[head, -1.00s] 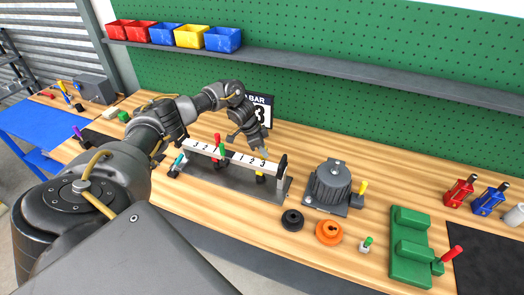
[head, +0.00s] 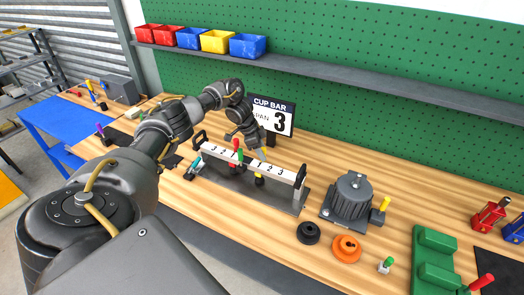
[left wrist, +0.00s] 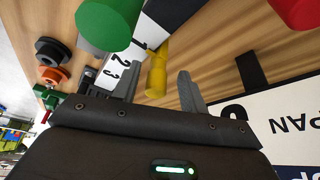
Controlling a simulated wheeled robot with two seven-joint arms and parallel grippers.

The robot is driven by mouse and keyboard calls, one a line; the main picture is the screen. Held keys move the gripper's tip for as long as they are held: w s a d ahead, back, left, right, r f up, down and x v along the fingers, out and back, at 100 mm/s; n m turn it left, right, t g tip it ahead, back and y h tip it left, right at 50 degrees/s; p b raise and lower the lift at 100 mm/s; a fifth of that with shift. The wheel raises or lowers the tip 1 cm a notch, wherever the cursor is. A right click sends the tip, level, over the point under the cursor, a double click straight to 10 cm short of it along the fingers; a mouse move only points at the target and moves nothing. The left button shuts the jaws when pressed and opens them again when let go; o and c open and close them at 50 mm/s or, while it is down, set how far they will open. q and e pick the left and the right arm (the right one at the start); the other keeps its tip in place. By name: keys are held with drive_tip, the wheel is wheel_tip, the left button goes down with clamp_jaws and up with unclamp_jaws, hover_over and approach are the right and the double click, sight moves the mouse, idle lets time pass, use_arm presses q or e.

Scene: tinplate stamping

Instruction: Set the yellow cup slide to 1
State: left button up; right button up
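The cup bar (head: 219,156) is a white rail with the numbers 3 2 1 and 1 2 3, on a grey base. A yellow slide (head: 260,177) with a black lower part sits on its right half, near the 1; I cannot tell if exactly on the mark. Red (head: 236,144) and green (head: 239,156) handles stand near the bar's middle. My left gripper (head: 259,153) is above and behind the bar at the right-hand 1. In the left wrist view its fingers are apart, with the yellow handle (left wrist: 156,72) between them; contact is unclear. My right gripper is out of view.
A sign (head: 273,116) reading CUP BAR, SPAN, 3 stands behind the bar, close to my left gripper. A grey motor-like unit (head: 352,195) stands right of the bar. Black (head: 308,233) and orange (head: 346,249) rings lie in front of it.

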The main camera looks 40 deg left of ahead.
use_arm(q)
drive_tip(key=shift+w+d, duration=0.1)
drive_tip(key=shift+d, duration=0.05)
drive_tip(key=shift+r, duration=0.5)
drive_tip(key=v, duration=1)
drive_tip(key=shift+f, duration=0.15)
